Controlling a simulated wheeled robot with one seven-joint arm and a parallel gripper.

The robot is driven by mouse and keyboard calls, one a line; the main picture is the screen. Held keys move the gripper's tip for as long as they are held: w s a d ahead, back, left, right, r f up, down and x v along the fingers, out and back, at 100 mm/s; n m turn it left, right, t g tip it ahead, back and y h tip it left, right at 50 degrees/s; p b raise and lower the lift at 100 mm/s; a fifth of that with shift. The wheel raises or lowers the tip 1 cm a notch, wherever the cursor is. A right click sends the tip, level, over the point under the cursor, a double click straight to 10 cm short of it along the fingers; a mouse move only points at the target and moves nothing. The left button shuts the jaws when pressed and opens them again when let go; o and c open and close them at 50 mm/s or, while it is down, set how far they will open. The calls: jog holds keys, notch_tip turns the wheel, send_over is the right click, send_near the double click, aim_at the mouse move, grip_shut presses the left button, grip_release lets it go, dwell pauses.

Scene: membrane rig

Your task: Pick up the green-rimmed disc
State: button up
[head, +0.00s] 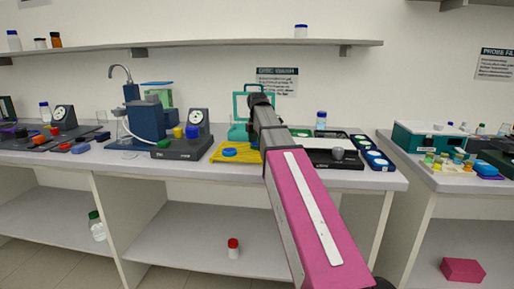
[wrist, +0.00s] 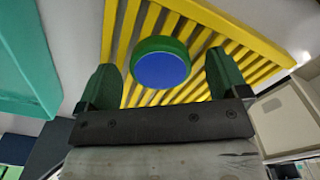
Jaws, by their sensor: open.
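The green-rimmed disc (wrist: 160,64) has a blue face and lies on a yellow slatted rack (wrist: 252,68) in the wrist view. My gripper (wrist: 162,75) is open, with one dark green finger on each side of the disc and a visible gap to both. I cannot tell how far above the rack the fingers are. My fingertips are hidden there behind my arm.
A teal frame (head: 240,101) stands behind the rack; a teal part (wrist: 28,60) is at left in the wrist view. A black tray (head: 325,158) and a blue strip of round wells (head: 372,153) are to the right.

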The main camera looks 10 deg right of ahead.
jog(key=shift+f, duration=0.1)
jog(key=shift+c, duration=0.2)
jog(key=c, duration=0.9)
jog(key=shift+c, duration=0.2)
